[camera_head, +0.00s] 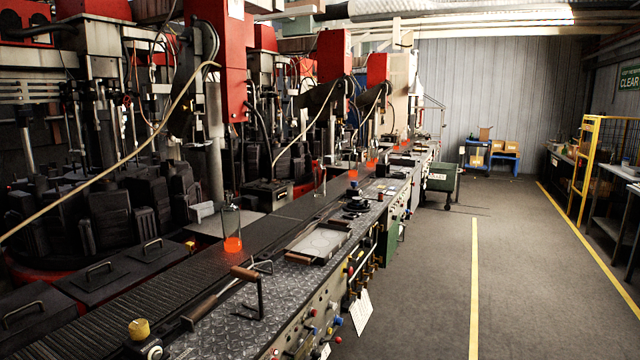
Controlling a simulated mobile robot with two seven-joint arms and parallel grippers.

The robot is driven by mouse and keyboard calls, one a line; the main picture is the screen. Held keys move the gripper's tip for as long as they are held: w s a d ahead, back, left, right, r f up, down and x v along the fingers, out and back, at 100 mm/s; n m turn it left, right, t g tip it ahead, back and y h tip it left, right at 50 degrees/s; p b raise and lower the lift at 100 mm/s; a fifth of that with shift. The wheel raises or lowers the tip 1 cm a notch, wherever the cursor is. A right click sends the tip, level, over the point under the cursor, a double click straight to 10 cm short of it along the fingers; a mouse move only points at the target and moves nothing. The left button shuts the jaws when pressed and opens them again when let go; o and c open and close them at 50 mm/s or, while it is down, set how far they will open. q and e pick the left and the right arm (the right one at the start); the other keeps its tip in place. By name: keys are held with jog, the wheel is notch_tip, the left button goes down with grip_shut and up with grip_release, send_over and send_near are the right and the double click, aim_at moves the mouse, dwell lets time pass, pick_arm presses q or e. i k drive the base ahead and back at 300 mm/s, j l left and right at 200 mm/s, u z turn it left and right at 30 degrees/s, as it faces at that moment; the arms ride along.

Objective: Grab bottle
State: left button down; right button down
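A clear glass bottle (232,228) with a glowing orange base stands upright on the dark conveyor belt, left of the picture's middle. A second bottle (320,184), clear and slim-necked, stands farther back along the line. More small orange glowing spots show beyond it, too small to make out well. Neither of my grippers is in view, and nothing is seen touching the bottles.
The long conveyor (130,292) runs beside a metal ledge with a wooden-handled tool (228,292), a tray (318,243) and a yellow knob (139,329). Moulding machines with red housings (217,50) stand behind it. The grey floor (430,275) at the right is clear.

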aim_at(319, 171)
jog(key=i+l+z, duration=0.35)
jog(key=i, duration=0.15)
jog(key=i+l+z, duration=0.35)
jog(key=i, duration=0.15)
jog(key=i+z, duration=0.35)
jog(key=i, duration=0.2)
jog(key=i+l+u, duration=0.1)
jog(key=i, duration=1.3)
jog(key=i+l+u, duration=0.1)
jog(key=i+u, duration=0.3)
jog(key=i+l+u, duration=0.25)
jog(key=i+u, duration=0.15)
jog(key=i+l+u, duration=0.65)
jog(key=l+u, duration=0.2)
